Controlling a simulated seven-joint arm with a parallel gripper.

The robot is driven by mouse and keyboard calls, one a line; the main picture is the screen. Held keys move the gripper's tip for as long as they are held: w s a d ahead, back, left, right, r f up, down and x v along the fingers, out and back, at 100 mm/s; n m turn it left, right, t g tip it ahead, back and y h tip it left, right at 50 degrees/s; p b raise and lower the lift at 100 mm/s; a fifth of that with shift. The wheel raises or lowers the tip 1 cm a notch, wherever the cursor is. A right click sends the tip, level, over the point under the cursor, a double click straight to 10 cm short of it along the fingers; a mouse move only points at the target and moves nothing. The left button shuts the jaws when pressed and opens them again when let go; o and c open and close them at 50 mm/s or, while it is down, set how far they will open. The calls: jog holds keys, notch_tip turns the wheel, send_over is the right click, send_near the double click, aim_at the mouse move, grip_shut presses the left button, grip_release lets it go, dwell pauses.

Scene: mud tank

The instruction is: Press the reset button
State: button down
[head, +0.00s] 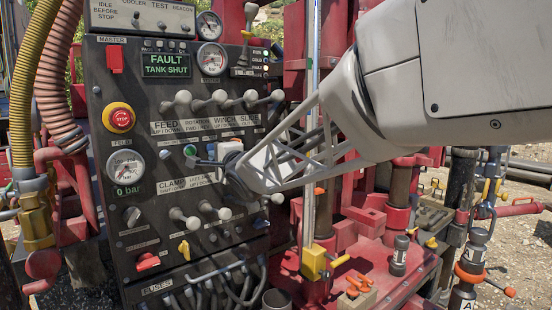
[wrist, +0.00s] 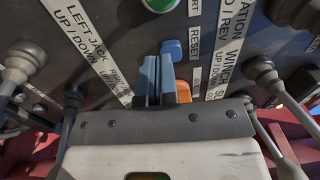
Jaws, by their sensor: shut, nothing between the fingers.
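The reset button (wrist: 172,46) is a small blue button beside its "RESET" label (wrist: 194,40) in the wrist view. My gripper (wrist: 161,70) is shut and empty, its two blue-grey fingers together. The fingertips point at the panel right by the blue button and overlap its lower edge in the picture; I cannot tell whether they touch it. In the head view my gripper (head: 199,162) is in front of the panel, just right of and below the green button (head: 190,150).
The black control panel (head: 140,215) has levers above and below my gripper. A green display (head: 166,64) reads "FAULT TANK SHUT". A red stop button (head: 119,118) is at left. An orange part (wrist: 184,91) shows beside my fingers. Red machinery stands at right.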

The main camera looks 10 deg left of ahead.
jog(key=shift+w+a, duration=0.5)
jog(key=shift+a, duration=0.05)
jog(key=shift+x, duration=0.85)
jog(key=shift+r, duration=0.15)
jog(key=shift+s, duration=0.1)
jog(key=v, duration=1.4)
jog(key=shift+s+d, duration=0.25)
jog(key=shift+d, duration=0.1)
jog(key=shift+d, duration=0.1)
